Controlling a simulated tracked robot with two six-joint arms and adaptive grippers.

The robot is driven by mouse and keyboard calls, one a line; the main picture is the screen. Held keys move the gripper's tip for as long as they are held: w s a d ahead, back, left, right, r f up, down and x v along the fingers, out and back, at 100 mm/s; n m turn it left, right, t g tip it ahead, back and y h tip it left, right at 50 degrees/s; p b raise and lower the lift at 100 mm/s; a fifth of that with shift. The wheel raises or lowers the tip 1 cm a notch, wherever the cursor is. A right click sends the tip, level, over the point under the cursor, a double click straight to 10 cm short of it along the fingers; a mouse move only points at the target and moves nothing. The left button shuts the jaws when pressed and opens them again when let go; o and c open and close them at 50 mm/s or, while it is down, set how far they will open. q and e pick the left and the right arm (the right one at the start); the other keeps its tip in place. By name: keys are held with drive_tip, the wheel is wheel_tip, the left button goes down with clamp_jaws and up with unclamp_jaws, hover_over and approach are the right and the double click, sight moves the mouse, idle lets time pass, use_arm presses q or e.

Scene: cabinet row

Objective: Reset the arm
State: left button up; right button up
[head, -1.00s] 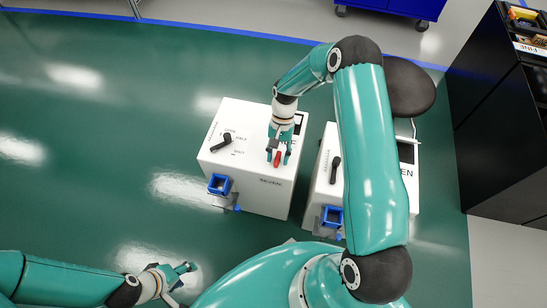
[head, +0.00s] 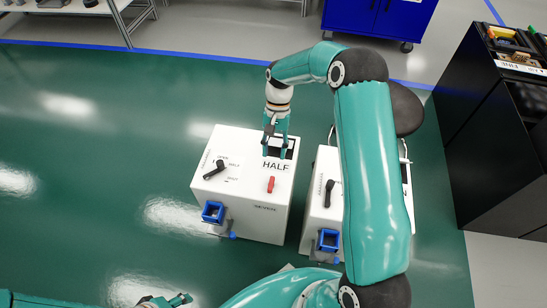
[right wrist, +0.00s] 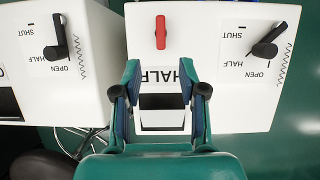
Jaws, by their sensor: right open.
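My right gripper (head: 276,150) is open and empty above the top of the left white cabinet (head: 250,226). In the right wrist view its two fingers (right wrist: 160,82) stand apart, over the printed word HALF and near a dark rectangular window. A red handle (head: 271,184) on the cabinet top is just clear of the fingertips; it also shows in the right wrist view (right wrist: 160,32). A black lever (head: 214,170) sits on the same top, beside the OPEN, HALF and SHUT marks. My left gripper (head: 178,301) is at the bottom edge, partly cut off.
A second white cabinet (head: 316,215) with a black lever (head: 328,193) stands to the right, partly behind my right arm. Blue square fittings (head: 213,212) stick out at the cabinet fronts. A black cabinet (head: 490,150) stands at the right. Green floor at the left is clear.

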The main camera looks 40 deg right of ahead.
drive_tip(key=shift+r, duration=0.1)
idle(0.4)
drive_tip(key=s+a+f+n+y, duration=0.1)
drive_tip(key=s+a+f+n, duration=0.2)
drive_tip(key=s+a+f, duration=0.6)
drive_tip(key=s+a+f+n, duration=0.3)
drive_tip(key=s+a+f, duration=0.2)
drive_tip(key=s+a, duration=0.7)
drive_tip(key=w+r+n+t+p, duration=0.1)
drive_tip(key=w+r+p, duration=0.1)
drive_tip(key=r+p, duration=0.6)
drive_tip(key=w+r+t+p, duration=0.2)
drive_tip(key=r+p, duration=0.6)
drive_tip(key=shift+r+n+t, duration=0.15)
drive_tip(key=shift+n+t, duration=0.15)
drive_tip(key=shift+n, duration=0.1)
drive_tip(key=shift+d, duration=0.1)
